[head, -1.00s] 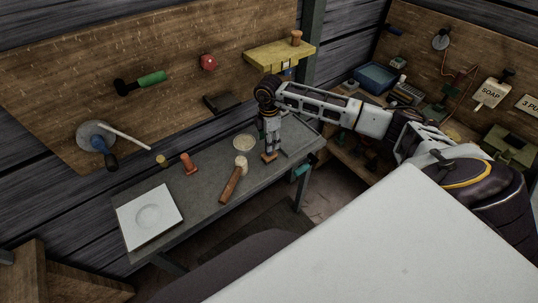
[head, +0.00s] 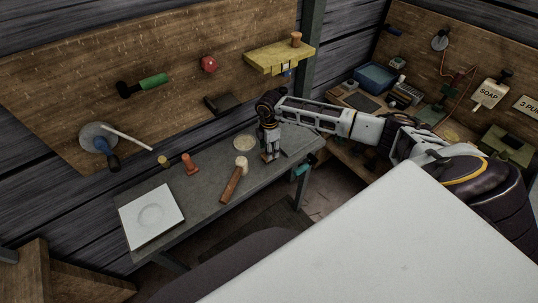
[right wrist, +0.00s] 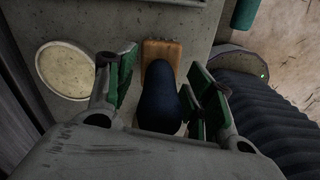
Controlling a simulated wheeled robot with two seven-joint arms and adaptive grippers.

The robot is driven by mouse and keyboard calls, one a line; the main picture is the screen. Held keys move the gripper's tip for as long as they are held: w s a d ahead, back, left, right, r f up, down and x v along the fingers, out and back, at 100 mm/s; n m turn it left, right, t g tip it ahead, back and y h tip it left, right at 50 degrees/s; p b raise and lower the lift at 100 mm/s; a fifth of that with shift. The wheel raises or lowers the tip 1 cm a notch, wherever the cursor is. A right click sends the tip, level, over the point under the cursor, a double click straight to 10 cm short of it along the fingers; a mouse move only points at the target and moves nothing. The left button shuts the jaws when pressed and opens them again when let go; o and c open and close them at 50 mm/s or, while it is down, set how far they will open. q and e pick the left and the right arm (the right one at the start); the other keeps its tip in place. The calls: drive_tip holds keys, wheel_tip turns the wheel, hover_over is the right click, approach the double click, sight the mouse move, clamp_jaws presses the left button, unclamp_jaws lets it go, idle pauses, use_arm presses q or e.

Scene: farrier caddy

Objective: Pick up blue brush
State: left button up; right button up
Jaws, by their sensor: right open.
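In the right wrist view, a dark blue rounded piece (right wrist: 158,95) stands between the fingers, with a tan block (right wrist: 162,54) at its far end. Together they look like the blue brush; its bristles are not visible. My right gripper (right wrist: 165,88) is open, its green-padded fingers on either side of the blue piece. I cannot tell whether a pad touches it. In the head view my right gripper (head: 269,152) points down over the right part of the grey bench (head: 208,208) and largely hides the brush. My left gripper is not in view.
A pale round disc (head: 244,143) lies left of the gripper, and a wooden-handled mallet (head: 232,185) lies nearer. A white square plate (head: 151,216) and an orange peg (head: 190,164) are farther left. A yellow shelf (head: 279,57) hangs above.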

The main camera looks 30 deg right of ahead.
clamp_jaws()
idle(0.4)
drive_tip(key=shift+r, duration=0.1)
drive_tip(key=shift+r+b, duration=0.8)
drive_tip(key=shift+r, duration=4.2)
drive_tip(key=c, duration=0.8)
unclamp_jaws()
clamp_jaws()
